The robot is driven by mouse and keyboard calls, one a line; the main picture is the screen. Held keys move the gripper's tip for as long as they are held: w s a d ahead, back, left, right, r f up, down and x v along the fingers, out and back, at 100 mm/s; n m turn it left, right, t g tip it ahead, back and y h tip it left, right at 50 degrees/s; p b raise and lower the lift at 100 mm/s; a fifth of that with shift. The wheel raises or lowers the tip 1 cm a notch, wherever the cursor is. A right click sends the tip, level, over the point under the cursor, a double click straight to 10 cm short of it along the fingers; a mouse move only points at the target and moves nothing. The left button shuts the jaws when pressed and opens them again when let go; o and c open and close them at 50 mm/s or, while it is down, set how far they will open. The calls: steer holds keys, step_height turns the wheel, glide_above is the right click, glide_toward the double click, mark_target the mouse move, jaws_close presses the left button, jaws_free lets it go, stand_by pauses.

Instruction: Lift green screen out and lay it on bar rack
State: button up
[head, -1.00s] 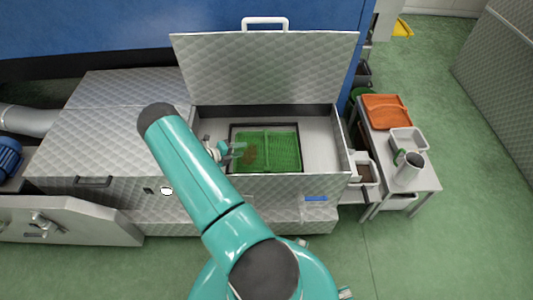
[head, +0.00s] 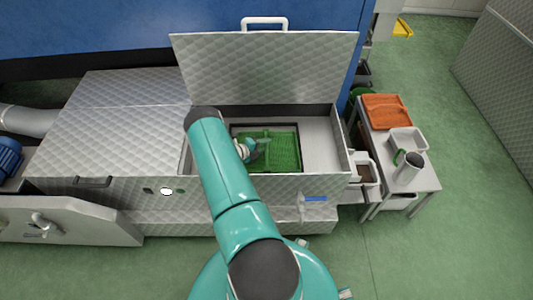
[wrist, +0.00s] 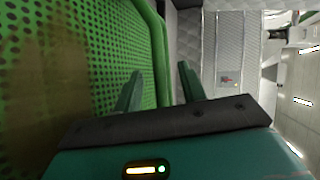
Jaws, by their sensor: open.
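The green screen (head: 285,153) is a perforated green panel with a raised middle rib. It lies in the opening of the open metal box. My gripper (head: 262,145) is over the screen near its middle rib, with jaws open. In the wrist view the screen (wrist: 95,45) fills the left side, with a brown smear on it. A green rib or rim of it stands just beyond and between my open fingers (wrist: 160,72); whether they touch it I cannot tell. My arm hides the box's left part. I cannot make out a bar rack for certain.
The box lid (head: 265,68) stands open behind, with a white handle on top. The box walls (head: 345,155) surround the screen. At the right a grey table (head: 425,182) holds an orange tray (head: 386,110), a white tub (head: 408,138) and a jug (head: 409,168).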

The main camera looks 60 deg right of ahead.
steer(key=shift+x, duration=0.75)
jaws_close()
steer(key=shift+w, duration=0.1)
stand_by(0.8)
